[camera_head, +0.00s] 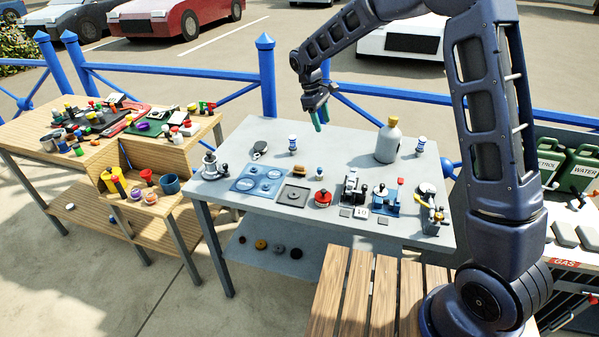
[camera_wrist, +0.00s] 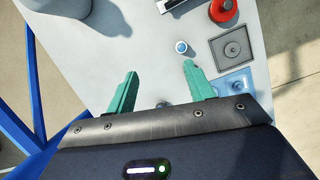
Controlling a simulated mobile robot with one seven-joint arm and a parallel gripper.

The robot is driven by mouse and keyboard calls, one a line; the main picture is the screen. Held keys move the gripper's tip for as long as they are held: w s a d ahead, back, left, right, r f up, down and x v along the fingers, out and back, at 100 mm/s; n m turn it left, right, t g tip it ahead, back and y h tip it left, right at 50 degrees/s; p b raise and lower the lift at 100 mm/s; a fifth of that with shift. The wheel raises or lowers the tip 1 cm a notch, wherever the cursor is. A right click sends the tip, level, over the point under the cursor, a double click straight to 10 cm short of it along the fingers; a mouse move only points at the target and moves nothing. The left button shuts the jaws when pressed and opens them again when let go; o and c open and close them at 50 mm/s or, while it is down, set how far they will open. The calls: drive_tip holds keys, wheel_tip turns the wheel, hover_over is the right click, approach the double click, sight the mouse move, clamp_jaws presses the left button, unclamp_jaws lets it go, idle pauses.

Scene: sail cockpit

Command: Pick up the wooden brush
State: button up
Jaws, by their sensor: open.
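A small brown object (camera_head: 299,170), which looks like the wooden brush, sits on the grey table (camera_head: 262,128) behind the dark square plate. It is too small to make out bristles. I cannot pick it out in the wrist view, where the right finger may hide it. My gripper (camera_head: 319,116) hangs above the back part of the table, apart from the brown object. In the wrist view my gripper (camera_wrist: 160,85) has its green fingers spread wide, with nothing held between them.
A blue-and-white capped item (camera_head: 319,173) stands right of the brown object; another (camera_head: 293,143) stands behind it. A grey bottle (camera_head: 387,143) rises at the back right. A red round item (camera_head: 322,198) and the square plate (camera_head: 293,195) lie in front. A blue fence (camera_head: 267,75) runs behind.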

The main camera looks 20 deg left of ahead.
sight(299, 166)
drive_tip(key=s+a+f+n+h, duration=0.1)
drive_tip(key=s+a+f+n, duration=0.2)
drive_tip(key=a+f, duration=0.7)
drive_tip(key=shift+s+x, duration=0.2)
drive_tip(key=shift+x, duration=2.25)
drive_tip(key=shift+s+x, duration=0.15)
drive_tip(key=shift+x, duration=2.35)
drive_tip(key=shift+a, duration=0.2)
drive_tip(key=c, duration=1.1)
drive_tip(key=shift+r, duration=0.1)
